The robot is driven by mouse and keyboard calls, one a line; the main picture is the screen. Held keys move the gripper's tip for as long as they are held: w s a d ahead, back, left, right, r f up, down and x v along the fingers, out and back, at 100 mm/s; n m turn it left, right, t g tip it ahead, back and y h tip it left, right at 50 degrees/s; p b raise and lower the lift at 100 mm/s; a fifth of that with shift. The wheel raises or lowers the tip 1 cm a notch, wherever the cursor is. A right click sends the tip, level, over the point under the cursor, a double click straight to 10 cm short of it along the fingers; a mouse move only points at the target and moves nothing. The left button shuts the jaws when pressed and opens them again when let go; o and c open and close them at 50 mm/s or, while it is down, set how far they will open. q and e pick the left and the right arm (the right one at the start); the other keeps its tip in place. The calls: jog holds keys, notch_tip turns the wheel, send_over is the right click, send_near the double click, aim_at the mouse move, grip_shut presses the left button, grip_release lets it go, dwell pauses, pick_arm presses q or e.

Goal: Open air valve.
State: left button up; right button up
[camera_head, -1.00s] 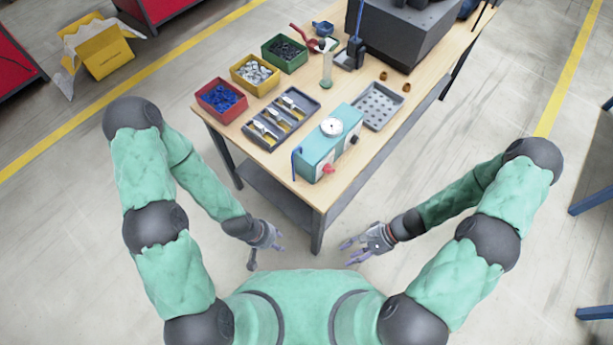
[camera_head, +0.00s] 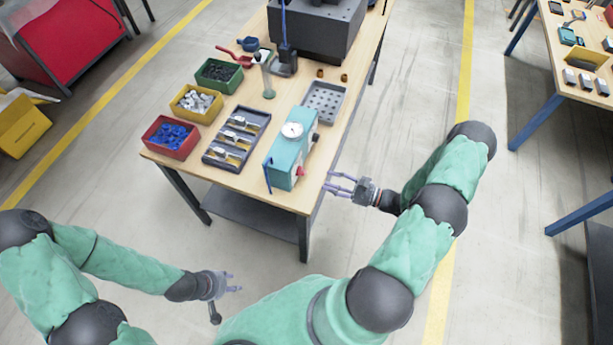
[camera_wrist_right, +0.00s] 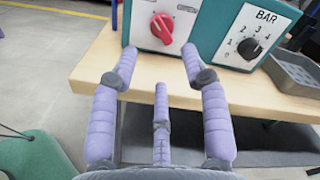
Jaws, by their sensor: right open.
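The air valve looks to be the red knob on the teal control box (camera_head: 288,158). In the head view the red knob (camera_head: 300,171) is small on the box's near side. In the right wrist view the red knob (camera_wrist_right: 162,28) sits on a white panel, its handle tilted. My right gripper (camera_head: 337,182) is open and empty at the table's near right edge. Its spread fingers (camera_wrist_right: 155,55) point at the knob from below and in front, apart from it. My left gripper (camera_head: 233,284) hangs low, off the table, with its fingers small in view.
A black dial marked BAR (camera_wrist_right: 249,48) is right of the knob. A grey tray (camera_head: 262,116) with metal parts and a perforated tray (camera_head: 342,92) lie beside the box. Red (camera_head: 152,150), yellow (camera_head: 180,117) and green bins (camera_head: 201,80) line the left edge.

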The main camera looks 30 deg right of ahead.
aim_at(302, 172)
jog(key=x, duration=0.7)
jog(key=shift+w+a+b, duration=0.25)
jog(key=shift+a+b, duration=0.05)
jog(key=shift+b, duration=0.05)
grip_shut()
